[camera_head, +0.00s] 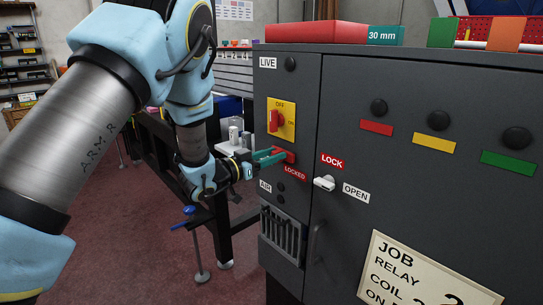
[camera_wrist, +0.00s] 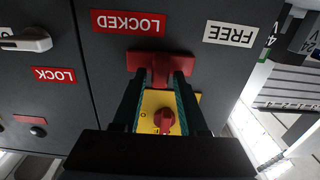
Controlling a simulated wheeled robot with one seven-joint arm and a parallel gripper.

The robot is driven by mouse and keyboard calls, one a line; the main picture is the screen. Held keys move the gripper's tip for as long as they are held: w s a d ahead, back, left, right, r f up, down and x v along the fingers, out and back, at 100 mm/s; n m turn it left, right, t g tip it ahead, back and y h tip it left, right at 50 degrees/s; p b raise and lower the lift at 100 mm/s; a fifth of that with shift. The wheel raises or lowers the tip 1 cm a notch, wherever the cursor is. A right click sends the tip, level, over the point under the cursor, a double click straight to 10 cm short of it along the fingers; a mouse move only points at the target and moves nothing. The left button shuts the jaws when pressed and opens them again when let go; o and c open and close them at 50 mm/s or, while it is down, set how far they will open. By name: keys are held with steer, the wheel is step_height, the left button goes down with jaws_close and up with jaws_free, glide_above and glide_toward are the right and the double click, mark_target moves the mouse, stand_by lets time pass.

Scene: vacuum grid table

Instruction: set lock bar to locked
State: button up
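The lock bar is a red block on the dark cabinet front, seen in the head view (camera_head: 287,154) above the red LOCKED label (camera_head: 294,172). In the upside-down wrist view, the lock bar (camera_wrist: 150,58) lies between the LOCKED label (camera_wrist: 128,22) and the white FREE label (camera_wrist: 230,33), more beside LOCKED. My gripper (camera_head: 271,155) reaches it with teal fingers. In the wrist view, my gripper (camera_wrist: 160,76) is open, its fingertips at either side of the bar's narrow middle part, with gaps showing. Whether the tips touch the bar I cannot tell. FREE is hidden in the head view.
A red OFF/ON rotary switch (camera_head: 277,121) on a yellow plate sits just above the bar. A white handle (camera_head: 325,183) between LOCK and OPEN labels is at the right. A vented panel (camera_head: 283,235) lies below. A red box (camera_head: 316,32) rests on top.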

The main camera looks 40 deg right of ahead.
steer(key=shift+o, duration=0.7)
steer(key=a+b, duration=0.3)
steer(key=a, duration=0.7)
steer(key=shift+w+a, duration=0.3)
steer(key=shift+a, duration=0.1)
